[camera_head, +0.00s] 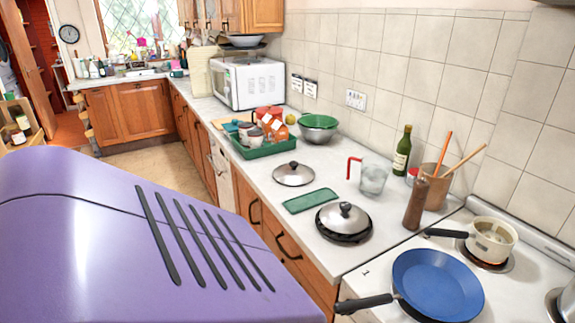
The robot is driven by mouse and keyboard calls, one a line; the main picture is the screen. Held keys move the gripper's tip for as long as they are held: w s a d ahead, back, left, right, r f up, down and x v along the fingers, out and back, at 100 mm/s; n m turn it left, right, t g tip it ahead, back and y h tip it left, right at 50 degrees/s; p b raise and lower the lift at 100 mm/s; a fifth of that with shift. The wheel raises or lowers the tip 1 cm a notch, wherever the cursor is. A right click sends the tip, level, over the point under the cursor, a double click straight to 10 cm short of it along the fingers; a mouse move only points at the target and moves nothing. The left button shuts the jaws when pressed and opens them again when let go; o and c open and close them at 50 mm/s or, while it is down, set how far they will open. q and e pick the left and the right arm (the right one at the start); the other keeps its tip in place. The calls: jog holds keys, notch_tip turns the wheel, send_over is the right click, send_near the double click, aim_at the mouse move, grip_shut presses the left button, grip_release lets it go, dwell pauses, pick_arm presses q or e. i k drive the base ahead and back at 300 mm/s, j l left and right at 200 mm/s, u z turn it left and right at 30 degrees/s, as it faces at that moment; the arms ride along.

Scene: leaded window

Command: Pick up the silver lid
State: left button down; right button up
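Two lids lie on the white countertop in the head view. One round silver lid (283,178) with a dark knob lies flat beside the green tray of jars. I cannot tell whether that base is a pan. Neither of my grippers is in view, and nothing is seen touching either lid.
A flat green mat (311,201) lies between the lids. A glass jug (373,179), a brown pepper mill (416,205), a utensil pot (437,188) and a green bottle (402,156) stand to the right. A blue pan (438,286) and a saucepan (493,239) are on the stove.

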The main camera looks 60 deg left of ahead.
aim_at(344, 217)
jog(key=u, duration=1.55)
jog(key=k+z, duration=0.15)
jog(key=z, duration=1.35)
jog(key=u, duration=1.5)
jog(key=i+j, duration=0.55)
jog(key=j, duration=0.25)
jog(key=i+j, duration=0.3)
jog(key=j+z, duration=0.15)
jog(key=z, duration=0.25)
jog(key=i+j+z, duration=0.1)
jog(key=z, duration=0.3)
jog(key=j+z, duration=0.4)
jog(key=l, duration=0.1)
